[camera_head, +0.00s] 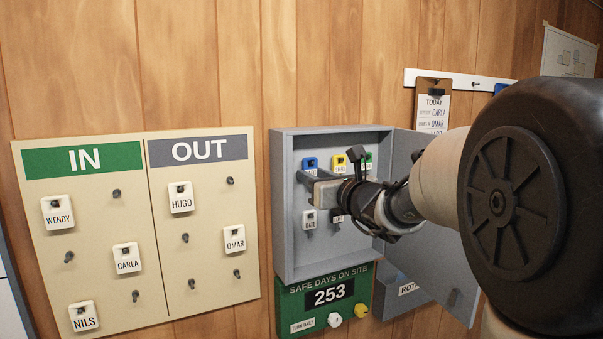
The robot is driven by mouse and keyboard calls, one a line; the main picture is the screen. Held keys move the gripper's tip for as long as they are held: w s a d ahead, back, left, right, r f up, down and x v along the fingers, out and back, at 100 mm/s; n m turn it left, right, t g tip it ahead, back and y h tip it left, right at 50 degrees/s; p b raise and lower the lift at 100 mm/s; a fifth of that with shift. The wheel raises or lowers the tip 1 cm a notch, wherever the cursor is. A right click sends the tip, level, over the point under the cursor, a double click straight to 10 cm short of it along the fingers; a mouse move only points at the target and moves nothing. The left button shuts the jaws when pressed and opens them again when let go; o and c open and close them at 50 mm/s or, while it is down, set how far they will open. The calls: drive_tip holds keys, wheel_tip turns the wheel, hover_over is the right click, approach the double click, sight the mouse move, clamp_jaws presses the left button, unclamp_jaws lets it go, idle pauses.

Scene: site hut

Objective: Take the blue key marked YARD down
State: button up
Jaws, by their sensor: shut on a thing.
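The blue key tag (310,163) is at the upper left inside the open grey key cabinet (284,215). The marking on it is too small to read.
Yellow (340,163) and green (368,160) tags hang right of the blue one. A white tag (310,218) and a black tag (337,215) hang below. The cabinet door (435,240) stands open at right. An IN/OUT board (150,240) is at left.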

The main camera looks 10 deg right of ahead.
drive_tip(key=shift+r, duration=0.3)
idle(0.5)
drive_tip(key=shift+s+d, duration=0.1)
drive_tip(key=shift+s, duration=0.05)
drive_tip(key=b+v, duration=0.1)
drive_tip(key=v, duration=0.5)
drive_tip(key=shift+s, duration=0.35)
idle(0.7)
